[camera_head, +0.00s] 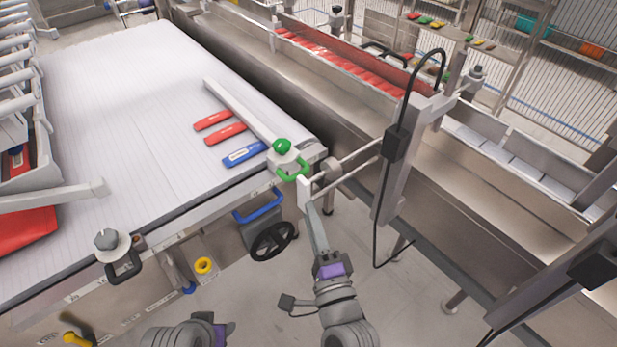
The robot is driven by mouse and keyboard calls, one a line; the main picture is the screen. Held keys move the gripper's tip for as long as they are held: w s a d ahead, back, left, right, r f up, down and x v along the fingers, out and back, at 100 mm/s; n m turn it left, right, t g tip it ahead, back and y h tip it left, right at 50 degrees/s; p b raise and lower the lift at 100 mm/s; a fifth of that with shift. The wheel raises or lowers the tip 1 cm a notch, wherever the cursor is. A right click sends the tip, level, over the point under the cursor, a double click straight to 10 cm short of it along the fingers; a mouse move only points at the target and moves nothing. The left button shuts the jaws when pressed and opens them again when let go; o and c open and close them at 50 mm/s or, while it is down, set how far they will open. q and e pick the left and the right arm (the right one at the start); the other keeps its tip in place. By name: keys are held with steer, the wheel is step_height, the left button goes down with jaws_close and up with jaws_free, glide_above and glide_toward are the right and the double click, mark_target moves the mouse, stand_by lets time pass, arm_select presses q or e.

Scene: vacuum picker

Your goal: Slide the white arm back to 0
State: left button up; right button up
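The white arm (240,110) is a long pale bar lying across the white ribbed table top, pointing toward the back left. Its near end, at the table's right corner, carries a green knob (282,146) and a green handle (292,172). My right gripper (313,212) reaches up from below, its long grey finger ending just below and right of the green handle. I cannot tell whether it touches anything or how its fingers stand. My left gripper (222,331) is low at the bottom edge, away from the table, with its fingers barely visible. The 0 mark is not readable.
Two red packets (212,121) and a blue packet (243,153) lie left of the bar. A black handwheel (272,241) and blue handle (258,207) sit under the table edge. A metal conveyor channel (400,165) runs along the right. Floor is free between the machine and my arms.

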mark_target(298, 173)
steer(key=b+x, duration=0.1)
steer(key=x, duration=0.9)
steer(key=shift+a+r, duration=0.1)
steer(key=shift+r, duration=0.05)
steer(key=shift+c, duration=0.3)
jaws_close()
stand_by(0.8)
